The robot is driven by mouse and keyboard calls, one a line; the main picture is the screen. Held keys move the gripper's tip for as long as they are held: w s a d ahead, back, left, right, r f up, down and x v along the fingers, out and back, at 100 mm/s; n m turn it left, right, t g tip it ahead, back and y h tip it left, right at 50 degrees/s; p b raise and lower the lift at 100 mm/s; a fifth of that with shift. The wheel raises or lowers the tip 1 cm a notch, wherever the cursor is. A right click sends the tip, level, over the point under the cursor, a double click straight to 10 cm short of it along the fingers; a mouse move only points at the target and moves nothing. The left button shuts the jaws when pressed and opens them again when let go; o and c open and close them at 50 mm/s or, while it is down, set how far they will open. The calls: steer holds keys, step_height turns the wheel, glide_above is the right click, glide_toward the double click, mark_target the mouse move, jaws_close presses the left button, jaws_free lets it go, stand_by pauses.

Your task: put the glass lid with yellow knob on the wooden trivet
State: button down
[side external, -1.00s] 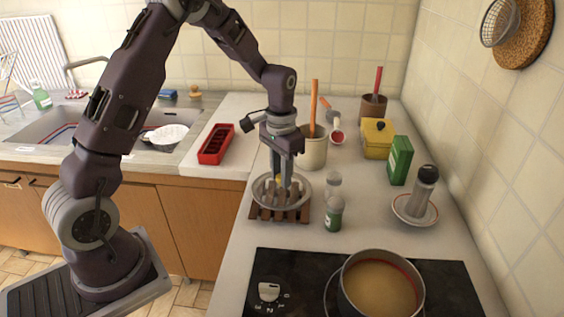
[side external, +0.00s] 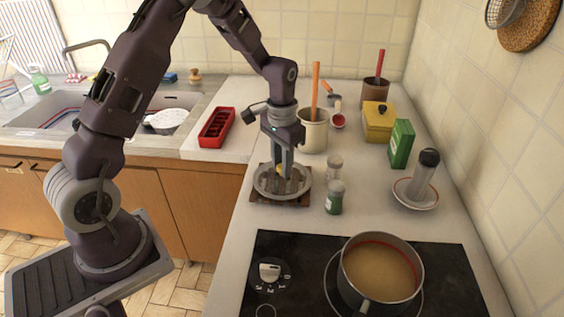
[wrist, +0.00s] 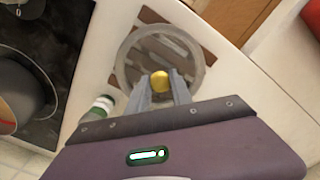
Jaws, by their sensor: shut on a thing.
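The glass lid (side external: 263,186) is round and clear with a pale rim, and has a yellow knob (wrist: 160,82). My gripper (side external: 287,176) points down over it and is shut on the knob, which shows between the fingertips in the wrist view (wrist: 160,90). The wooden trivet (side external: 290,203) is slatted and brown and lies on the counter right under the lid. In the wrist view the trivet's slats (wrist: 152,16) show through and around the glass. The lid looks level and at or very near the trivet; I cannot tell whether they touch.
Two small shakers, one with a green body (side external: 335,197), stand close to the right of the trivet. A utensil crock (side external: 313,132) is behind it. A pot (side external: 380,272) sits on the black hob in front. A red tray (side external: 217,128) lies at back left.

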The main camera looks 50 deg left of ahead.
steer(key=shift+f, duration=0.15)
steer(key=c, duration=1.1)
jaws_free()
steer(key=shift+o, duration=0.2)
steer(key=shift+r, duration=1.5)
steer(key=shift+r, duration=2)
